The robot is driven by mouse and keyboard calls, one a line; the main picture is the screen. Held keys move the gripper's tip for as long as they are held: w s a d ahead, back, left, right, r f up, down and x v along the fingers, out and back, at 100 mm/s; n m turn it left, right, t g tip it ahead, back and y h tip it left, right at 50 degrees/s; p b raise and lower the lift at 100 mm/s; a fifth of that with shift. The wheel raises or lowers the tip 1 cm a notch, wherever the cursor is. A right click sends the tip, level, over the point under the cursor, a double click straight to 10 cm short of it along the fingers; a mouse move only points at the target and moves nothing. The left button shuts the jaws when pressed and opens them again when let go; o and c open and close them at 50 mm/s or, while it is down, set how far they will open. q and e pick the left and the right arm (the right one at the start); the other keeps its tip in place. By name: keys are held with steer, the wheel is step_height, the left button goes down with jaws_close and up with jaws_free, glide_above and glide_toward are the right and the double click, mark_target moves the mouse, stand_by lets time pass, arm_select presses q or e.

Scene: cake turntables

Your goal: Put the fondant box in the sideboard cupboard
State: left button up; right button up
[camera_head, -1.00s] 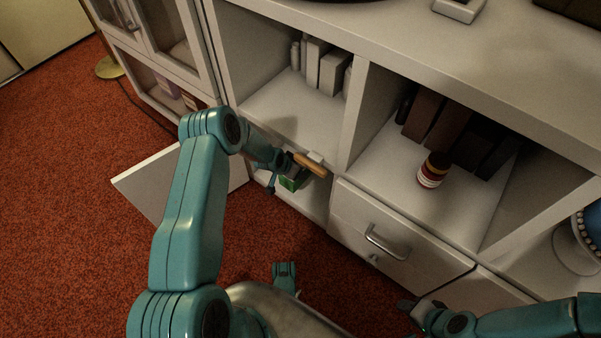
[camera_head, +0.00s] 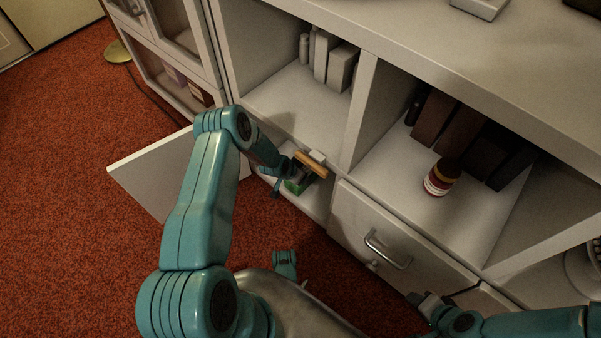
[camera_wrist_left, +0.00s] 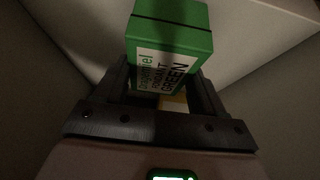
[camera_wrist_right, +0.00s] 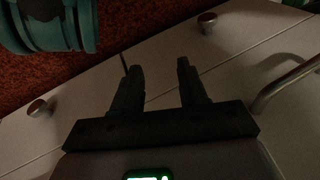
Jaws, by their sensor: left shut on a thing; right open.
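The fondant box is green with a white label reading "GREEN"; it fills the top middle of the left wrist view (camera_wrist_left: 170,40). My left gripper (camera_wrist_left: 162,85) is shut on it. In the head view the green box (camera_head: 297,186) shows below my left gripper (camera_head: 290,178), inside the opening of the low sideboard cupboard (camera_head: 312,203). The cupboard's white door (camera_head: 150,170) stands open to the left. Whether the box touches the cupboard floor is hidden. My right gripper (camera_wrist_right: 160,85) is open and empty in front of the drawer fronts; it also shows in the head view (camera_head: 422,300).
A jar (camera_head: 441,178) and dark books stand in the right compartment. A drawer with a metal handle (camera_head: 385,250) is right of the cupboard.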

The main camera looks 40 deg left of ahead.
arm_select(q)
steer(key=shift+f, duration=0.2)
steer(key=o, duration=1.2)
steer(key=shift+s, duration=0.1)
steer(key=shift+o, duration=0.2)
steer(key=shift+r, duration=0.2)
steer(key=p+v, duration=0.6)
steer(key=v, duration=0.6)
arm_select(e)
steer(key=s+r+g, duration=0.1)
steer(key=s+r, duration=0.3)
steer(key=r, duration=0.2)
steer(key=shift+s+a+g, duration=0.4)
steer(key=shift+a, duration=0.05)
